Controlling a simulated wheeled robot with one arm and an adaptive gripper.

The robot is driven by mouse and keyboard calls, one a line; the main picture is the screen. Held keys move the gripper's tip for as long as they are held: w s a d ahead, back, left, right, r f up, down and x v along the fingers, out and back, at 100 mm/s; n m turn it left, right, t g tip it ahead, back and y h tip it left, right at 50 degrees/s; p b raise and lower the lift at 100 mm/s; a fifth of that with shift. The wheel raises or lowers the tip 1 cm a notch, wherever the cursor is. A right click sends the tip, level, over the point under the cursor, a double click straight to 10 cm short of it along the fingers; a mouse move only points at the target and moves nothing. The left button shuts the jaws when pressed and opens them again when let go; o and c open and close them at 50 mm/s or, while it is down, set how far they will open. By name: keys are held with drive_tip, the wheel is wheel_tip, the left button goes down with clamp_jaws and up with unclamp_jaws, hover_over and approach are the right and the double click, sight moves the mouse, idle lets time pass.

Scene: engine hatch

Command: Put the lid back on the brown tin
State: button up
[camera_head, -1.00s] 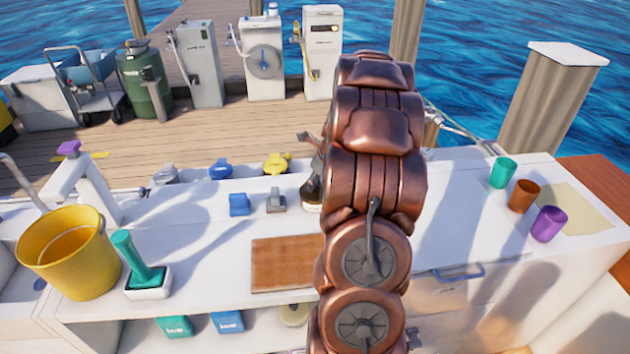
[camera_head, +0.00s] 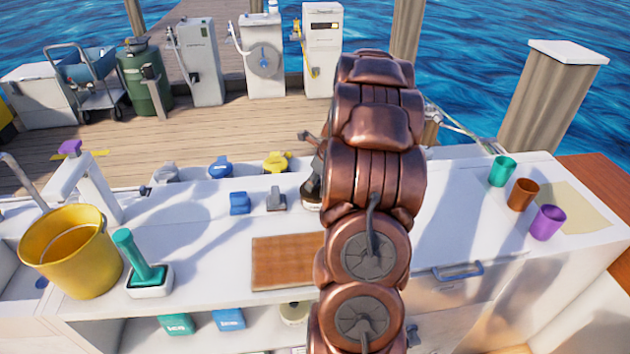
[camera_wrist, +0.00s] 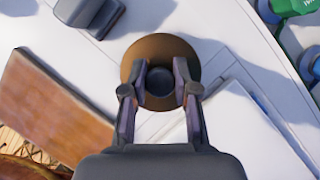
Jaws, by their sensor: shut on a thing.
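My gripper (camera_wrist: 161,88) is shut on the dark round centre of a brown disc, which looks like the lid (camera_wrist: 158,48). The fingers stand on either side of this centre. I cannot tell from above whether a tin is under the disc. In the head view my copper-coloured arm hides most of the gripper, and the lid cannot be made out there. A brown open-topped container (camera_head: 523,195), perhaps the brown tin, stands upright at the right end of the white counter, well apart from my arm.
A green cup (camera_head: 502,171) and a purple cup (camera_head: 547,222) flank the brown container. A wooden board (camera_head: 284,262) lies left of my arm. A blue block (camera_head: 239,203) and a grey block (camera_head: 276,199) sit behind it. A yellow bucket (camera_head: 72,262) stands left.

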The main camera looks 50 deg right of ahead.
drive_tip(key=shift+p, duration=0.4)
idle(0.5)
drive_tip(key=o, duration=1.5)
drive_tip(key=shift+r, duration=0.15)
drive_tip(key=shift+r+p, duration=3.1)
drive_tip(key=shift+r, duration=0.3)
drive_tip(key=shift+c, duration=0.4)
clamp_jaws()
